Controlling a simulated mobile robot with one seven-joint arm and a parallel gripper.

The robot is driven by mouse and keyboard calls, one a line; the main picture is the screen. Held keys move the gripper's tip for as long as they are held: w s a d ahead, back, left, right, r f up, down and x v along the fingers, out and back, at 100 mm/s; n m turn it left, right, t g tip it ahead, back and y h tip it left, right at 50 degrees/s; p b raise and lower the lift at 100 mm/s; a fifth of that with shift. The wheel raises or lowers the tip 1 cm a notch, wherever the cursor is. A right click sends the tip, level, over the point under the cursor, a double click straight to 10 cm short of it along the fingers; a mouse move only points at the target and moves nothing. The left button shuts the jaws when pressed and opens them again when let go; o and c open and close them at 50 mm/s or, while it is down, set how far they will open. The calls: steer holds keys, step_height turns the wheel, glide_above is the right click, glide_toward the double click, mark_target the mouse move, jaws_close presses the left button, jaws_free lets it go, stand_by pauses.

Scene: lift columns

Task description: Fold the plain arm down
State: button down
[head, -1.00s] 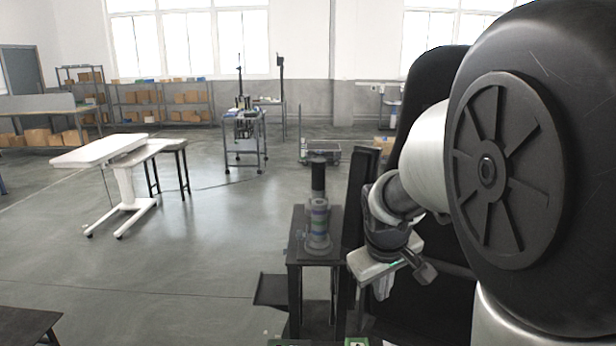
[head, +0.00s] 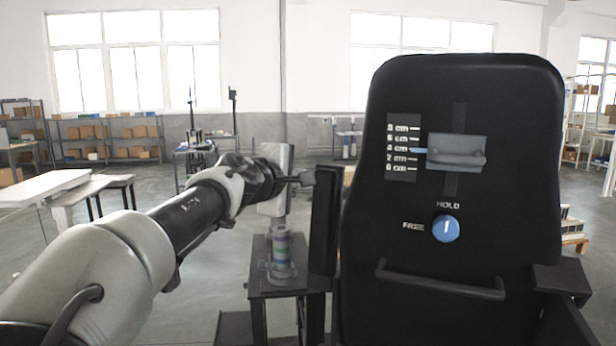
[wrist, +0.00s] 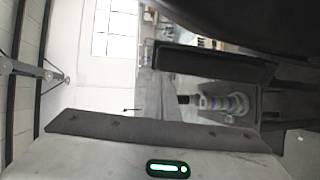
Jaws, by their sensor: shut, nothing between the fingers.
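A black chair-like unit has a tall back panel (head: 400,240). A plain black slab-like arm (head: 324,235) stands upright along its left side; it also shows in the wrist view (wrist: 210,66), lying sideways in that picture. Another dark arm (head: 562,280) at the panel's lower right looks roughly level. My gripper (head: 306,178) is shut and empty, beside the top of the upright arm on its left. I cannot tell whether it touches. My gripper's pale body with a green light fills the bottom of the wrist view.
The panel carries a scale, a grey slider block (head: 457,152), a blue knob (head: 446,229) with its mark near HOLD, and a bar handle (head: 440,280). A small dark stand (head: 285,290) holds a banded cylinder (head: 281,255). A white table (head: 40,187) stands left; floor between is open.

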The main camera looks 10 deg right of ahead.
mark_target(321, 173)
steer(key=x, duration=0.8)
steer(key=shift+w+d, duration=0.2)
steer(key=shift+w, duration=0.05)
steer(key=shift+r+p, duration=0.1)
steer(key=shift+p, duration=0.25)
